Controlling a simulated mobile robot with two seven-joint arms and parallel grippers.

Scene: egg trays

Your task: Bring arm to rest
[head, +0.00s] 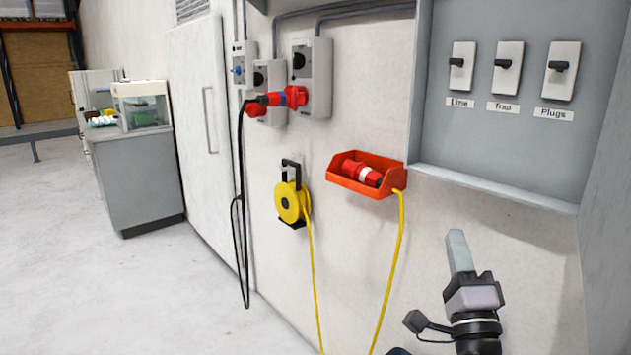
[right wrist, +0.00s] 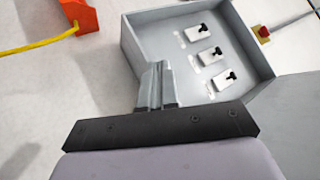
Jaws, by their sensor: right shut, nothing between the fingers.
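My right gripper (head: 458,250) stands upright at the lower right of the head view, in front of the wall and below the grey switch box (head: 500,185). Its fingers are together with nothing between them. In the right wrist view the shut fingers (right wrist: 155,85) point toward the lower edge of the same box. The gripper appears apart from the box and the wall. My left gripper is not in view.
An orange bin (head: 340,183) on the wall holds a red plug (head: 361,172) with a yellow cable. A yellow reel (head: 291,202), grey sockets (head: 318,75) and a red plug (head: 294,97) are farther left. Open floor (head: 170,290) lies at lower left.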

